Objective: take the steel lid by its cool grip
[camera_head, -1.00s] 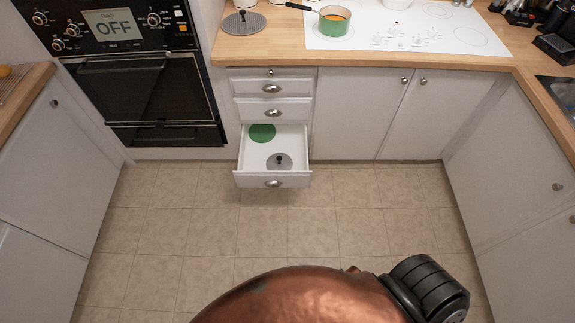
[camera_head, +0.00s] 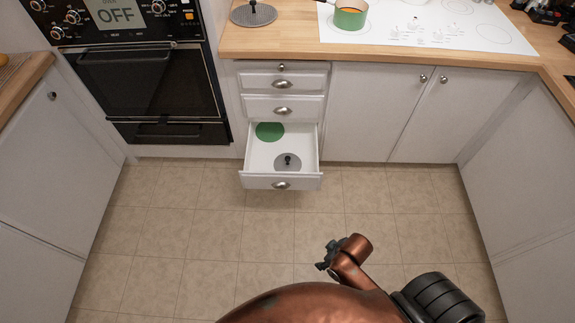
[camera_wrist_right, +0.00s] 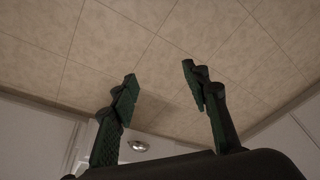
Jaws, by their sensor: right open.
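One grey round lid with a dark knob (camera_head: 260,17) lies on the wooden counter left of the cooktop. Another grey round lid (camera_head: 280,164) with an upright black knob lies in the open bottom drawer (camera_head: 281,182), near its front. I cannot tell from looks which of them the task means. My right gripper (camera_head: 324,264) is over the floor in front of the drawer, apart from both lids. In the right wrist view its two fingers (camera_wrist_right: 160,74) are spread with nothing between them, and floor tiles show beyond. My left gripper is not in view.
A green disc (camera_head: 270,132) lies at the back of the drawer. A green pot (camera_head: 349,17) with orange contents stands on the white cooktop (camera_head: 425,28). The oven (camera_head: 143,85) is at the left, its display reading OFF. The tiled floor (camera_head: 210,220) is clear.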

